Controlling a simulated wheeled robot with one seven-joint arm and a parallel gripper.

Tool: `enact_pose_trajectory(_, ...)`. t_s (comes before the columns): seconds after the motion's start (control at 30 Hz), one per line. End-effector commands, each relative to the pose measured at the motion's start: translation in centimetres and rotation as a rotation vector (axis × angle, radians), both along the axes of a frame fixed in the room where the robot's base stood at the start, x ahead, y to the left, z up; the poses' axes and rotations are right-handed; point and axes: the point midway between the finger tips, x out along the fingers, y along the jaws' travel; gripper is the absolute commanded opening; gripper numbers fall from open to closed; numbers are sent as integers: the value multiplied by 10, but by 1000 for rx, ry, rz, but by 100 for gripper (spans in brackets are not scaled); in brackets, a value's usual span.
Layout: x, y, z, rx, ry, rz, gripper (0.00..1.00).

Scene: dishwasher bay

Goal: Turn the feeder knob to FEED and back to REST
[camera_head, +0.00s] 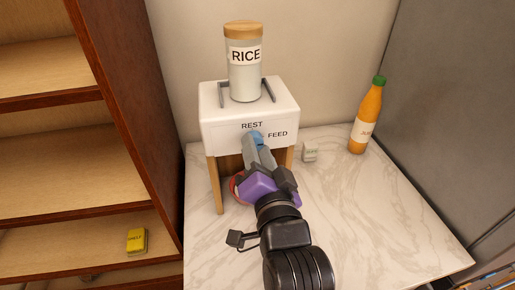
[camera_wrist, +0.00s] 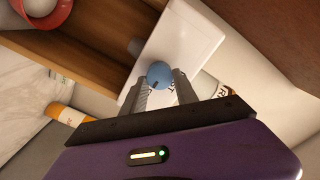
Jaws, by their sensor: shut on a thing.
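The feeder (camera_head: 225,97) is a white box on wooden legs, with a RICE jar (camera_head: 245,85) upright on top. Its front carries the words REST, at the top, and FEED, at the right. The round blue knob (camera_head: 257,134) is below REST and mostly hidden by my fingers; it shows better in the wrist view (camera_wrist: 160,72). My gripper (camera_head: 256,143) is shut on the knob, one finger on each side, also in the wrist view (camera_wrist: 160,82). A small dark mark shows on the knob; I cannot tell which label it points to.
A red bowl (camera_wrist: 42,17) sits under the feeder. A wooden shelf (camera_head: 40,258) at left holds a yellow box (camera_head: 136,240). The front counter is clear.

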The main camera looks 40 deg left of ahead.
Motion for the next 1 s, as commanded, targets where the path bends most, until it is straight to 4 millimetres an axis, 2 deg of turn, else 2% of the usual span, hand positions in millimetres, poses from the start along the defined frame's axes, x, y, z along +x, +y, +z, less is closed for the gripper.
enact_pose_trajectory(0.33, 0, 0, 0, 3, 4, 0, 0)
enact_pose_trajectory(0.37, 0, 0, 0, 3, 4, 0, 37)
enact_pose_trajectory(0.47, 0, 0, 0, 3, 3, 0, 57)
enact_pose_trajectory(0.8, -1, -1, 0, 2, 2, 0, 57)
enact_pose_trajectory(1.0, -15, -18, -3, 2, 2, 0, 57)
